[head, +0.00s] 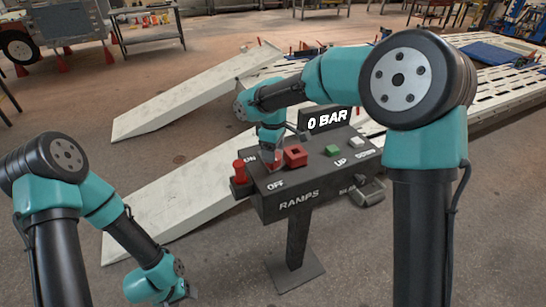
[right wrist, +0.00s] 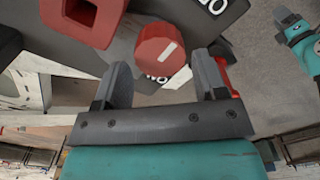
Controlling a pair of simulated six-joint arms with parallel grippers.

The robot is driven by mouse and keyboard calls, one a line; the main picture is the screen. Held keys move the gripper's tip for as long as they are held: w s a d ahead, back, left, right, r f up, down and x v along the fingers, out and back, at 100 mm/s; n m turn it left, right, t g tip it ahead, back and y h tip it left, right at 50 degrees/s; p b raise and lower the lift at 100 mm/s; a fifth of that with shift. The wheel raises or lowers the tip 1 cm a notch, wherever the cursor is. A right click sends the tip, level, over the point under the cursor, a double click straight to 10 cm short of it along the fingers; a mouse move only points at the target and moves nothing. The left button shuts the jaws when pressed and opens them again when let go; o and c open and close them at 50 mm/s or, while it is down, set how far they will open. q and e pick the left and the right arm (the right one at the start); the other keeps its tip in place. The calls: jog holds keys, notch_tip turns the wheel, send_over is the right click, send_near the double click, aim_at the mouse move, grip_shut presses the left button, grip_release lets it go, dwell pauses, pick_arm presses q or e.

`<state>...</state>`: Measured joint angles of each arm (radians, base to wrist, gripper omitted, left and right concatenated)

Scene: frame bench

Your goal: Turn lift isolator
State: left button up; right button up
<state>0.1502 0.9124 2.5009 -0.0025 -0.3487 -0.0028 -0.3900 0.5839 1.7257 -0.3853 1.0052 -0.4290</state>
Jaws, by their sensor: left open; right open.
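The lift isolator is a round red knob (right wrist: 160,50) with a white line on its face, on a dark control box labelled RAMPS (head: 300,200). ON and OFF are lettered near it. My right gripper (head: 269,158) is over the left part of the box and mostly hides the knob in the head view. In the right wrist view its open fingers (right wrist: 161,78) point at the knob, which appears between and just beyond the tips. I cannot tell whether they touch it. My left gripper (head: 165,290) is low at the front left, away from the box, with nothing visible in it.
A red block with a square hole (head: 295,156) sits beside the knob. A red cylinder (head: 239,171) stands at the box's left end. Green (head: 332,150) and white (head: 357,142) buttons are to the right. A display (head: 328,119) reads 0 BAR. Pale ramps (head: 170,190) lie behind.

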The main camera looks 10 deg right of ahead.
jog(key=shift+f, duration=1.55)
jog(key=c, duration=1)
